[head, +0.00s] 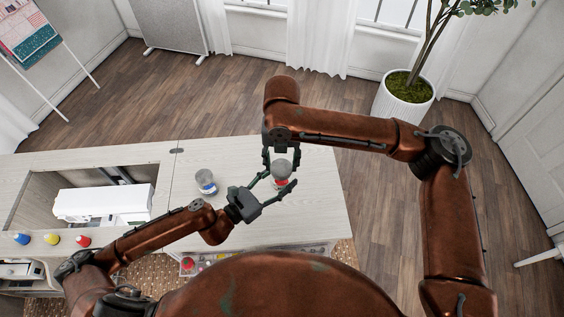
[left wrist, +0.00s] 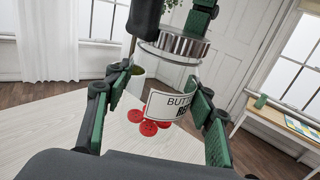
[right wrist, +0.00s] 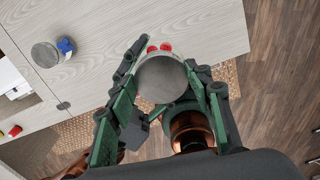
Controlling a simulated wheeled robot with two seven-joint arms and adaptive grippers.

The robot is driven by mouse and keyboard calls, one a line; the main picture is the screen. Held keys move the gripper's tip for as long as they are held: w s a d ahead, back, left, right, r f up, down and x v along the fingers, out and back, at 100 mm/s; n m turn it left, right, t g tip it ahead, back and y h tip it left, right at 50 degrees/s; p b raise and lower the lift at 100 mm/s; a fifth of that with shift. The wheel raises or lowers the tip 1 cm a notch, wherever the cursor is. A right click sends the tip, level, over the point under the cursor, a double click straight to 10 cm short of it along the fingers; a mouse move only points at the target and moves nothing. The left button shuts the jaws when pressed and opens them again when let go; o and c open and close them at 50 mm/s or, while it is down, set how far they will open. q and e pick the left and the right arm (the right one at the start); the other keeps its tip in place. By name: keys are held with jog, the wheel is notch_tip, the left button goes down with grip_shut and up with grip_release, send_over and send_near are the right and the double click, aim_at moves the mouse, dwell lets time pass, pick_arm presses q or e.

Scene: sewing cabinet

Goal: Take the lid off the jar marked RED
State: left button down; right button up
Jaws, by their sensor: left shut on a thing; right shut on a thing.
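The jar marked RED (head: 281,184) is clear glass with red buttons inside and stands on the pale cabinet top. Its label (left wrist: 176,106) reads "BUTT…" and "RE…", partly hidden by a finger. My left gripper (head: 274,186) is shut on the jar's body from the side. The grey metal lid (right wrist: 161,80) is at the jar's top, also in the left wrist view (left wrist: 172,44). My right gripper (head: 281,157) comes from above and is shut on the lid. I cannot tell whether the lid is seated or slightly raised.
Another lidded jar with blue contents (head: 206,184) stands to the left. A white sewing machine (head: 100,205) sits in the cabinet's recess. Blue, yellow and red small items (head: 52,239) are at the front left. An open drawer (head: 200,263) is below. The cabinet top right of the jar is clear.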

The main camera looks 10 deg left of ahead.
aim_at(281, 166)
jog(key=n, duration=0.5)
jog(key=shift+w+a+r+n, duration=0.1)
jog(key=shift+w+a+n, duration=0.1)
jog(key=shift+n, duration=0.2)
jog(key=shift+r, duration=0.1)
jog(key=shift+s+r, duration=0.1)
jog(key=shift+r, duration=0.85)
jog(key=shift+d, duration=0.1)
jog(key=shift+r, duration=1.95)
